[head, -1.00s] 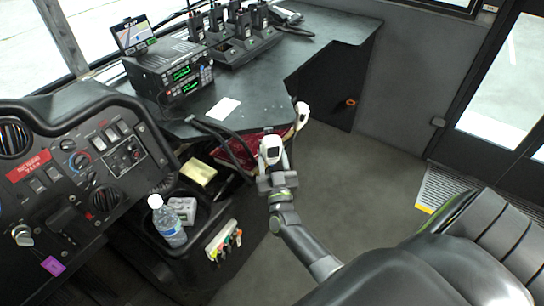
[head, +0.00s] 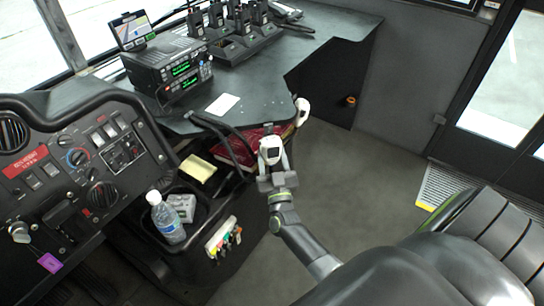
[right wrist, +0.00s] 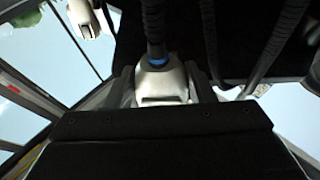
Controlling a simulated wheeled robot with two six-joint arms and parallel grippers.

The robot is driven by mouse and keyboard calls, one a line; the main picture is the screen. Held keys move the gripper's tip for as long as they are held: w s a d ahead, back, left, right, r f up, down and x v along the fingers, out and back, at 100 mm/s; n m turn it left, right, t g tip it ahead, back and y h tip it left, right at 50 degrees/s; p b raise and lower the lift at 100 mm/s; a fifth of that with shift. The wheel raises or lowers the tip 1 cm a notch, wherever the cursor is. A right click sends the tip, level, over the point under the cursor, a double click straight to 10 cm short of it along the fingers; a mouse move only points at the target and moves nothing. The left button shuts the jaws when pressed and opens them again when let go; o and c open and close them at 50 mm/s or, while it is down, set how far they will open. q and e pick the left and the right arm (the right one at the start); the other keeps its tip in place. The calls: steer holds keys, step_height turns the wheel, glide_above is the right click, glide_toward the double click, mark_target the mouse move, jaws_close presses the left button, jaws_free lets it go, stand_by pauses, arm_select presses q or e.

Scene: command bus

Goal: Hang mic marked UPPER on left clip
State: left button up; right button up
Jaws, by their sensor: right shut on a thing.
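My right gripper (head: 273,168) is below the front edge of the desk, shut on a white hand mic (head: 270,150). In the right wrist view this mic (right wrist: 161,84) sits between the fingers, with a blue band where its dark coiled cord joins. A second white mic (head: 302,112) is at the desk's corner, to the right of the held one; it also shows at the upper left of the right wrist view (right wrist: 84,18). No UPPER marking is readable on either mic. I cannot make out the clips. My left gripper is out of view.
The stacked radio (head: 172,73) stands on the dark desk (head: 250,85), with cables running over its front edge. A red object (head: 245,148) is under the edge. A bottle (head: 166,218) stands in the console, left. Open floor (head: 345,190) lies right of the gripper.

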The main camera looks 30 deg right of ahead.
steer(key=shift+f, duration=0.15)
stand_by(0.3)
steer(key=shift+f, duration=0.15)
steer(key=o, duration=0.9)
steer(key=shift+o, duration=0.2)
